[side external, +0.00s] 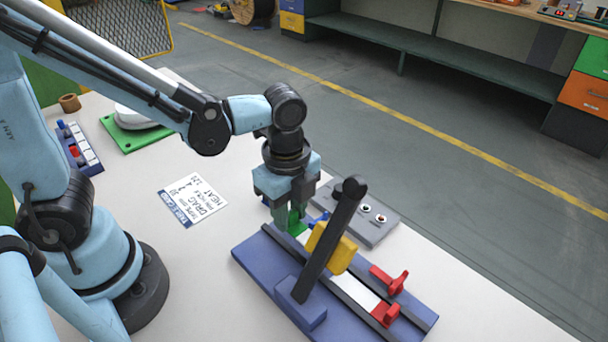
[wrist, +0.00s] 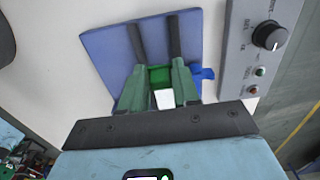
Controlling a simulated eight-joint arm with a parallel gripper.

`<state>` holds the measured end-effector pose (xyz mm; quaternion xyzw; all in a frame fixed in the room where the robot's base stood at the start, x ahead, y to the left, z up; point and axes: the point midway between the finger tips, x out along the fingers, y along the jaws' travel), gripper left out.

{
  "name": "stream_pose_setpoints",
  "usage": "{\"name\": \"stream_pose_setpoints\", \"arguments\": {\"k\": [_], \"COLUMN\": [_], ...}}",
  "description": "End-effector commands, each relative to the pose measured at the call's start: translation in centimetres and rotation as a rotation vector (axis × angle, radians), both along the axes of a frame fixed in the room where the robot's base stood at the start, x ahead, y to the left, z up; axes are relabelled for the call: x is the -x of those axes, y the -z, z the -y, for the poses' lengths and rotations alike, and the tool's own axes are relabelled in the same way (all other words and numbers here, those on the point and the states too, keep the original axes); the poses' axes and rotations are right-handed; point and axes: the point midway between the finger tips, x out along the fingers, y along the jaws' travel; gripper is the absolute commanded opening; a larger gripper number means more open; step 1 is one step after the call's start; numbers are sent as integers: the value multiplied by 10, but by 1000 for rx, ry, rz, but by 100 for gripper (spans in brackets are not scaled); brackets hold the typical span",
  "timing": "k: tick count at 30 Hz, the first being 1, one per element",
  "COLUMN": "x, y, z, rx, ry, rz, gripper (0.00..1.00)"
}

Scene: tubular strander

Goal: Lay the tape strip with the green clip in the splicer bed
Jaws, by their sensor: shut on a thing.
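My gripper (side external: 287,218) is shut on the green clip (side external: 296,228) at the far left end of the splicer bed (side external: 258,258), a blue base with two dark rails. In the wrist view the green clip (wrist: 160,76) sits between the two fingers, with the white tape strip (wrist: 164,99) beside it. The clip is low, over the gap between the rails; I cannot tell whether the strip touches the bed. White strip also shows between the rails (side external: 355,291) toward the red clamps. Whether it is the same piece is hidden.
A dark lever (side external: 330,240) with a yellow block (side external: 332,248) stands upright across the bed, close right of my gripper. Two red clamps (side external: 389,280) are at the near end. A blue tab (wrist: 204,73) and a grey control box (side external: 372,227) lie behind. A printed card (side external: 191,200) lies left.

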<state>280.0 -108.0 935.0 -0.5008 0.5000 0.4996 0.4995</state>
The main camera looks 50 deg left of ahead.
Motion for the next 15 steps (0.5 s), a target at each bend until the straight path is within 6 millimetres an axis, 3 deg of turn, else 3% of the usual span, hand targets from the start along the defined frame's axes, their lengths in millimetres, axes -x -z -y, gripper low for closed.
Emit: {"name": "stream_pose_setpoints", "arguments": {"k": [15], "x": [0], "y": [25], "z": [0], "rx": [0], "ry": [0], "rz": [0], "gripper": [2]}}
